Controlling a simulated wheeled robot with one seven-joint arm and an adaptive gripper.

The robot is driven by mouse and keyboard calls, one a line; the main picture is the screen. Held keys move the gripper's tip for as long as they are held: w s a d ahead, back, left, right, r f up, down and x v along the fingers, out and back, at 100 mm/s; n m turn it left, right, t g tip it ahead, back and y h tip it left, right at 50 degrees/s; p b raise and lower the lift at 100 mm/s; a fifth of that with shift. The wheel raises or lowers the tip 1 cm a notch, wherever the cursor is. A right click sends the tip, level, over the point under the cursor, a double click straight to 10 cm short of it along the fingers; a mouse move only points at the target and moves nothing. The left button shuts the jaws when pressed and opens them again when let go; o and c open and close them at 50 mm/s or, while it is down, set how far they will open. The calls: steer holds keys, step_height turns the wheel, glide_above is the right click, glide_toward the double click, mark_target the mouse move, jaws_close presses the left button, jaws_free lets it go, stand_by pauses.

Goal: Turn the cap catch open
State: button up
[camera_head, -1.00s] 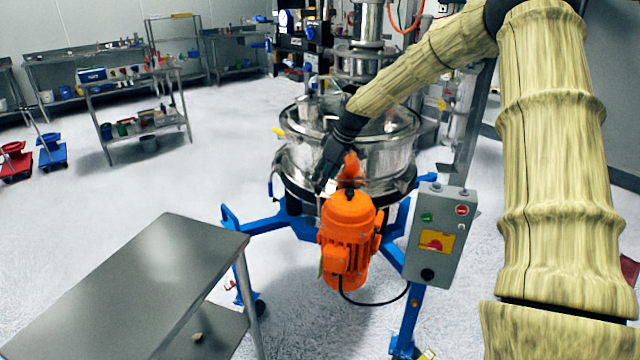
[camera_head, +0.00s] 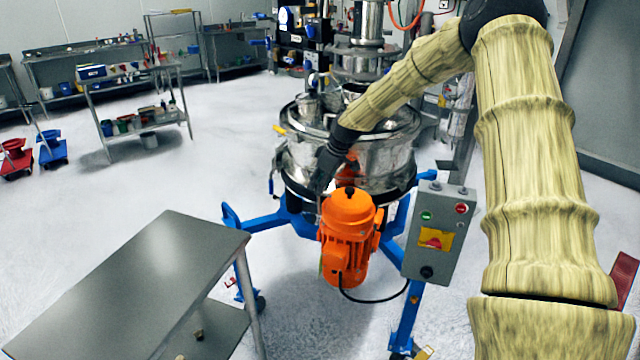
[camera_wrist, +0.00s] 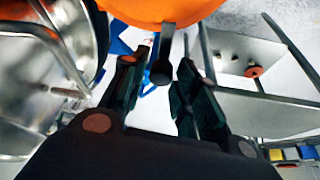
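The powder sifter's round steel body (camera_head: 385,160) stands on a blue frame, with an orange motor (camera_head: 347,240) at its front. My gripper (camera_head: 322,188) is beside the motor's top, in front of the steel body. In the wrist view, a short dark lever (camera_wrist: 163,68) sticks out from the orange housing (camera_wrist: 165,8); it seems to be the cap catch. My gripper's fingers (camera_wrist: 160,72) are spread, one on each side of the lever, with a visible gap at each side. In the head view, my gripper's dark fingers are too small to separate, and the lever cannot be made out.
A grey control box (camera_head: 435,232) stands right of the motor, with a black cable below. A steel table (camera_head: 150,285) is at the front left. The blue frame legs (camera_head: 268,226) spread out beneath the sifter.

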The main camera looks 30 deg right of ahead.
jaws_close()
steer(key=shift+r+m, duration=0.1)
steer(key=shift+m, duration=0.2)
steer(key=m, duration=0.1)
steer(key=m+h, duration=0.1)
steer(key=m, duration=0.1)
steer(key=shift+a+t+h+p, duration=0.15)
steer(key=shift+t+h+p, duration=0.15)
steer(key=shift+p, duration=0.05)
steer(key=m+h, duration=0.1)
steer(key=m, duration=0.1)
steer(key=m+p, duration=0.1)
steer(key=m, duration=0.2)
steer(key=shift+w+r+h, duration=0.1)
steer(key=shift+h, duration=0.3)
steer(key=m+h, duration=0.1)
steer(key=m, duration=0.1)
steer(key=m+g+p, duration=0.1)
steer(key=m, duration=0.2)
steer(key=shift+w+a+h, duration=0.1)
steer(key=shift+a+h, duration=0.1)
steer(key=shift+h, duration=0.2)
steer(key=shift+m+g+h+p, duration=0.45)
steer(key=shift+m+g, duration=0.25)
steer(key=shift+m, duration=1.4)
